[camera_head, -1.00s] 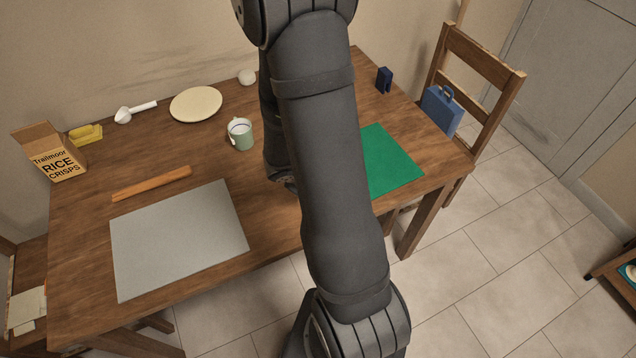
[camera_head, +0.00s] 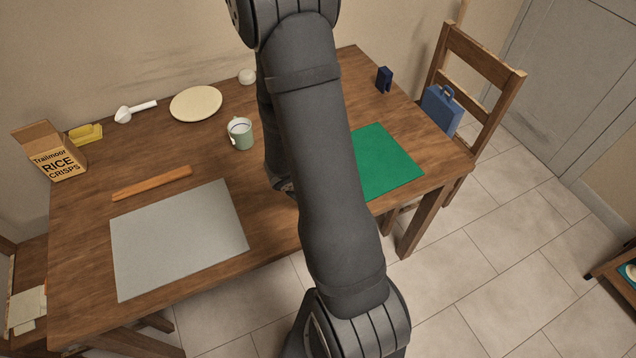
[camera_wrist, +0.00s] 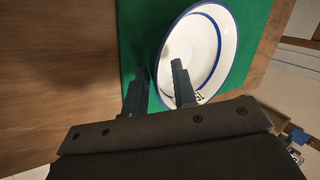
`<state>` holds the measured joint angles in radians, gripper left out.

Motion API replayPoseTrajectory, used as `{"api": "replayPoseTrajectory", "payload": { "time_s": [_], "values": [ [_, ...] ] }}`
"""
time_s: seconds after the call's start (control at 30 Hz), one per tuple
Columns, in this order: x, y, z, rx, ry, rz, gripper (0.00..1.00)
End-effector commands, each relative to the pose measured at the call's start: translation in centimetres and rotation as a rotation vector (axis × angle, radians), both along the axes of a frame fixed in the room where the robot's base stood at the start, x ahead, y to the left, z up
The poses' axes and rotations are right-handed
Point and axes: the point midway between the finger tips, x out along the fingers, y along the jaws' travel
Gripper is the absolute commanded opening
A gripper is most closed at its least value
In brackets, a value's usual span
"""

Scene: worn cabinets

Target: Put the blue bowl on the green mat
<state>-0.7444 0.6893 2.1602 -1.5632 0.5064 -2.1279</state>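The bowl (camera_wrist: 215,50) is white with blue bands at its rim. It shows in the wrist view over the green mat (camera_wrist: 141,30), with green on both sides of it, and appears to rest there. In the head view the mat (camera_head: 388,163) lies at the table's right end, its left part hidden by my arm, and the bowl is hidden. My gripper (camera_wrist: 160,68) is open at the bowl's near left rim. One finger overlaps the bowl's inside and the other is outside, with a clear gap between them. My gripper is hidden in the head view.
On the wooden table (camera_head: 90,215) are a grey mat (camera_head: 180,240), a green mug (camera_head: 240,134), a cream plate (camera_head: 196,104), a cereal box (camera_head: 52,155) and a small dark blue object (camera_head: 384,79). A chair (camera_head: 480,90) with a blue case (camera_head: 441,108) stands at the right.

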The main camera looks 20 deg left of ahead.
Motion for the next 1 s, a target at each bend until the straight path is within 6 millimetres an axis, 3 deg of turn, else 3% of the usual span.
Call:
{"api": "replayPoseTrajectory", "payload": {
  "time_s": [0.27,1.0],
  "values": [
    [-0.3,0.2,0.9,0.001,-0.003,0.0,0.25],
    [-5.4,2.1,9.3,0.001,-0.005,0.001,0.25]
  ]
}}
